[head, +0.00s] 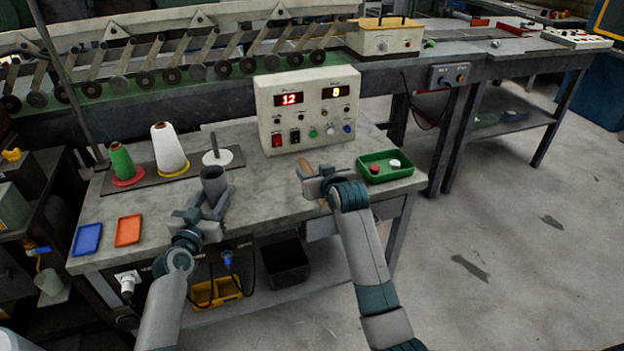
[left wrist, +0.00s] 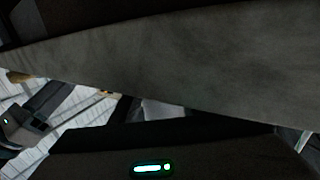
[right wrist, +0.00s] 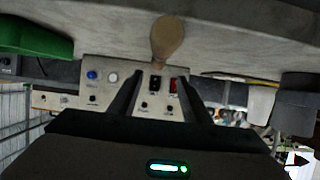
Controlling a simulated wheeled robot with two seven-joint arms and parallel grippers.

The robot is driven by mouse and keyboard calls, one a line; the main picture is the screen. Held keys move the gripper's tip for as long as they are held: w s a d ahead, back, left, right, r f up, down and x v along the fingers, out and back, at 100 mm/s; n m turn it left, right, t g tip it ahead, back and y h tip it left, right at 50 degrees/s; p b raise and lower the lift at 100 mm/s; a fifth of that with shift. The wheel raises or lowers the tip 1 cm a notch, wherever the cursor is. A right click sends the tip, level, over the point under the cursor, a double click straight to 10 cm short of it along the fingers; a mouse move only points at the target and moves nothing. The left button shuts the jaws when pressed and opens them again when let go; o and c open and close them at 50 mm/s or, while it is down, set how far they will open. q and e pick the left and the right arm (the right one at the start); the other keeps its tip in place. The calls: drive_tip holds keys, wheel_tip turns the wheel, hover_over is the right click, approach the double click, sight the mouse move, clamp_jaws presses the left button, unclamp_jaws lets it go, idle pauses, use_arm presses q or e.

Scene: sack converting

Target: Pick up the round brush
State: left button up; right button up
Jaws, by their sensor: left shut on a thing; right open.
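A wooden, rounded handle shape, seemingly the round brush (head: 305,169), shows on the bench beside my right gripper (head: 314,180). In the right wrist view the brush (right wrist: 167,38) appears ahead of the right gripper (right wrist: 160,80), between the lines of its two open fingers; no bristles can be made out. The right gripper is empty. My left gripper (head: 205,205) is shut on a dark grey cup (head: 214,184), held upright over the bench's front part. The cup also shows at the right of the right wrist view (right wrist: 297,100).
A control box (head: 308,112) stands behind the brush. A green tray (head: 391,167) with red and white pieces lies right of it. Thread cones (head: 169,150) and a spindle (head: 216,156) stand at back left. Blue (head: 87,239) and orange (head: 128,230) trays lie front left.

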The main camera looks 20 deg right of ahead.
sight(307, 165)
drive_tip(key=shift+x, duration=1.7)
drive_tip(key=shift+d+x, duration=0.15)
drive_tip(key=shift+x, duration=1.15)
drive_tip(key=shift+d+x, duration=0.1)
drive_tip(key=shift+x, duration=1.2)
clamp_jaws()
